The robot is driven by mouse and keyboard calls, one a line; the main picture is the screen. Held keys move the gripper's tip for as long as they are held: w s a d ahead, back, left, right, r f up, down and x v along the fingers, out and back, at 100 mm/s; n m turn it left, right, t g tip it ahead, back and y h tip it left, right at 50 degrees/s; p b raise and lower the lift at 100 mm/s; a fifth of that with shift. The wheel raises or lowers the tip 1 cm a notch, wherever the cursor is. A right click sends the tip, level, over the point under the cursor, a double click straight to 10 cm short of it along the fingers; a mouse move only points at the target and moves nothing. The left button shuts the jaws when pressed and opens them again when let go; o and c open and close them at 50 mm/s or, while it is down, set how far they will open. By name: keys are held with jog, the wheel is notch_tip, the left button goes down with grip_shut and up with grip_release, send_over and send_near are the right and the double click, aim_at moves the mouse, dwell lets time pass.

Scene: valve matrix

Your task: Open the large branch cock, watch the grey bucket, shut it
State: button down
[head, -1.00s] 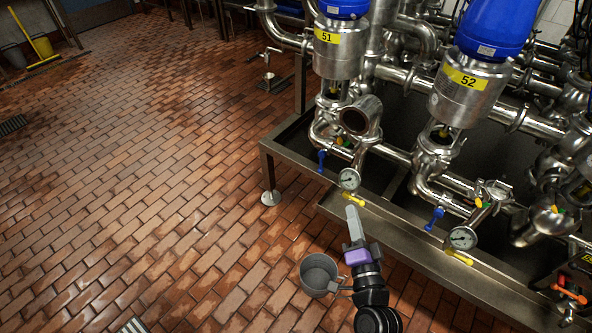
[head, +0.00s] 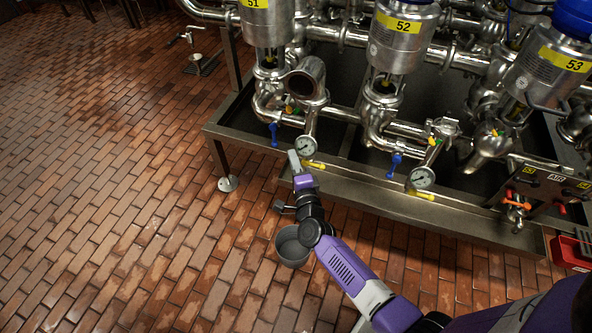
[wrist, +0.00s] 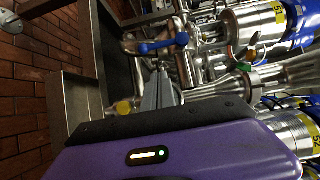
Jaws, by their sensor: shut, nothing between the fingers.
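Blue lever handles sit on the pipework, one under valve 51 (head: 274,133) and one under valve 52 (head: 394,165). Both hang down. Yellow-handled cocks sit by the gauges, one at the left gauge (head: 313,164) and one at the right (head: 424,195). I cannot tell which is the large branch cock. The grey bucket (head: 291,247) stands on the floor, partly hidden by my arm; its inside looks dark. My gripper (head: 293,157) is shut and empty, near the left gauge. In the wrist view its fingers (wrist: 157,85) point toward a blue handle (wrist: 162,45), apparently without touching.
A steel drip tray (head: 350,185) runs along the front of the valve frame, close to my gripper. A frame leg (head: 222,165) stands to the left. A red bin (head: 572,252) and a panel with orange handles (head: 517,204) are at the right.

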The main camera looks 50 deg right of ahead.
aim_at(274, 136)
jog(key=w+d, duration=0.1)
jog(key=w, duration=0.5)
jog(key=shift+f+b, duration=0.3)
jog(key=shift+b, duration=0.55)
